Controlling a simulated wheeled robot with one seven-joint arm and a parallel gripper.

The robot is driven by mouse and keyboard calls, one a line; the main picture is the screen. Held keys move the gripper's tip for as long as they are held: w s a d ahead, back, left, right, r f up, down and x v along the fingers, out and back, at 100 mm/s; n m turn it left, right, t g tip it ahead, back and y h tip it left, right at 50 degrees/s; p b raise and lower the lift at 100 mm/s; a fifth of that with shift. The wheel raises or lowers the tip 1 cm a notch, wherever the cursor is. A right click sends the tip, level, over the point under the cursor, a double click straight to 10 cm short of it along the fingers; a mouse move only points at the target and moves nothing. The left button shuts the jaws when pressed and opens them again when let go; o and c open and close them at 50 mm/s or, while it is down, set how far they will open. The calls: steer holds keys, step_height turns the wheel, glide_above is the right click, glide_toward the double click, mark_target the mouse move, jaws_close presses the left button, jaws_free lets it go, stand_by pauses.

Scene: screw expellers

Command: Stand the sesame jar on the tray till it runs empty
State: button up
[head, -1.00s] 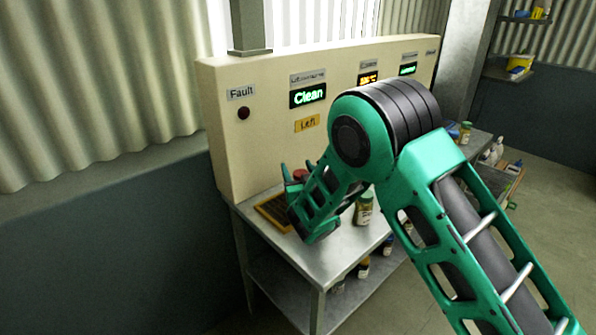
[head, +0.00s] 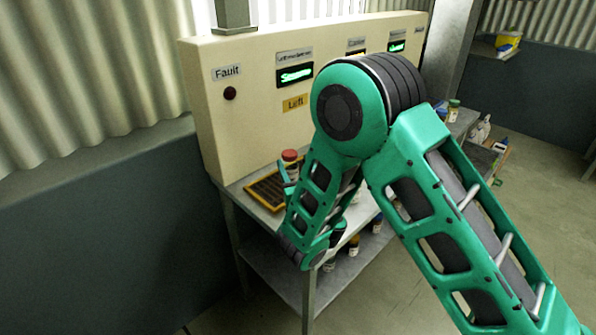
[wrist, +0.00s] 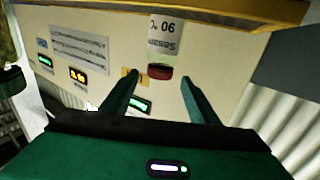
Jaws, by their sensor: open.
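The sesame jar (head: 291,168), with a red lid and pale label, stands upright on the dark slatted tray with a yellow-brown rim (head: 252,192), at the left end of the metal bench. My gripper (wrist: 161,82) is open and empty. Its two fingers point toward the jar, which shows beyond the gap between their tips, apparently clear of them. In the head view my arm hides most of the gripper.
A cream panel (head: 240,130) rises behind the tray, with a dark Fault lamp (head: 229,93), a yellow Left plate (head: 295,103) and a green display (head: 295,75), its word blurred. Several jars stand on the bench's lower shelf (head: 290,272). Open floor lies right.

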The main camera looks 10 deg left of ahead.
steer(key=shift+v, duration=1.05)
